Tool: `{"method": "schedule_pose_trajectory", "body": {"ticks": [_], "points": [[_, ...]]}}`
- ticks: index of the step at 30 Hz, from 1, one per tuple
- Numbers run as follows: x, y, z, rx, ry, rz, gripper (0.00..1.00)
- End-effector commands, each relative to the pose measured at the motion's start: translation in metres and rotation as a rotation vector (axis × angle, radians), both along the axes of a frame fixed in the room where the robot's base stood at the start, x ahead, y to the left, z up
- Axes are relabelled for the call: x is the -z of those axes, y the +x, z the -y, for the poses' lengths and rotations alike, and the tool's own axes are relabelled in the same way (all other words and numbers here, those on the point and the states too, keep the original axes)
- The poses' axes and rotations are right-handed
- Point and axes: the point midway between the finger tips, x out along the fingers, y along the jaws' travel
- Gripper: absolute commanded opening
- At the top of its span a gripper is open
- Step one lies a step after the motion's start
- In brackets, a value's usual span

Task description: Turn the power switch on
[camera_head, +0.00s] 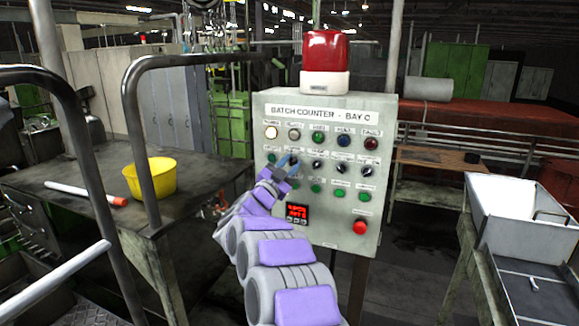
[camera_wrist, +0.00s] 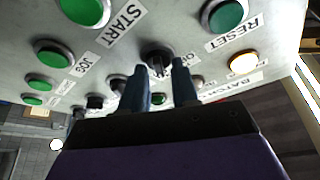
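The grey control box (camera_head: 326,185), marked BATCH COUNTER - BAY C, stands in front of me with rows of lamps, black knobs and green buttons. My gripper (camera_head: 287,163) is at the left side of its knob row. In the wrist view, which looks up the panel, a black rotary switch (camera_wrist: 158,60) sits just beyond and between the two fingertips of my gripper (camera_wrist: 161,75). The fingers are apart, with a gap around the knob; contact is not clear. The label beside the switch is partly hidden by a finger. A lamp (camera_head: 271,132) at the upper left glows warm white; it also shows in the wrist view (camera_wrist: 243,63).
A red beacon (camera_head: 326,60) tops the box. A red button (camera_head: 360,227) and a small red display (camera_head: 297,213) sit low on the panel. A table with a yellow bucket (camera_head: 150,177) and metal rails (camera_head: 135,110) stands left. A white bin (camera_head: 525,215) stands right.

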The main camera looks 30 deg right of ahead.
Motion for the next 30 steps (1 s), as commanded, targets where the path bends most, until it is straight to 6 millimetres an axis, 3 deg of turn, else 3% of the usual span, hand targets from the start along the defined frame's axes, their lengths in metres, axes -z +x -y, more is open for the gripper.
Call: {"method": "schedule_pose_trajectory", "body": {"ticks": [8,17,23,30], "points": [[0.000,0.000,0.000,0.000,0.000,0.000,0.55],[0.001,-0.001,-0.002,0.000,0.000,0.000,0.55],[0.010,-0.011,-0.023,-0.003,0.001,-0.003,0.55],[0.027,-0.032,-0.069,-0.005,0.001,-0.001,0.55]]}}
